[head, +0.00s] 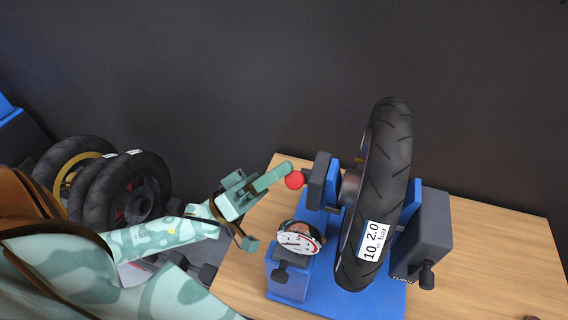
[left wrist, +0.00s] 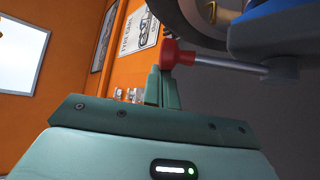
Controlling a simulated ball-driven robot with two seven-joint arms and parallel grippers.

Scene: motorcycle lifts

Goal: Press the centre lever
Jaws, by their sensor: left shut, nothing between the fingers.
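A lever with a red round knob (head: 294,180) sticks out on the left side of the blue tyre stand (head: 340,294). In the left wrist view the red knob (left wrist: 178,54) sits on a bare metal rod (left wrist: 232,65). My left gripper (head: 287,168) is shut and empty, its fingertips right at the knob's upper left. In the left wrist view the fingertips (left wrist: 158,74) are just below and left of the knob; I cannot tell whether they touch it. My right gripper is out of view.
A black tyre (head: 388,150) stands upright in the stand. A round dial gauge (head: 299,238) sits in front, below my left gripper. The wooden table (head: 490,260) is mostly clear on the right. Several spare wheels (head: 120,190) stand at the left.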

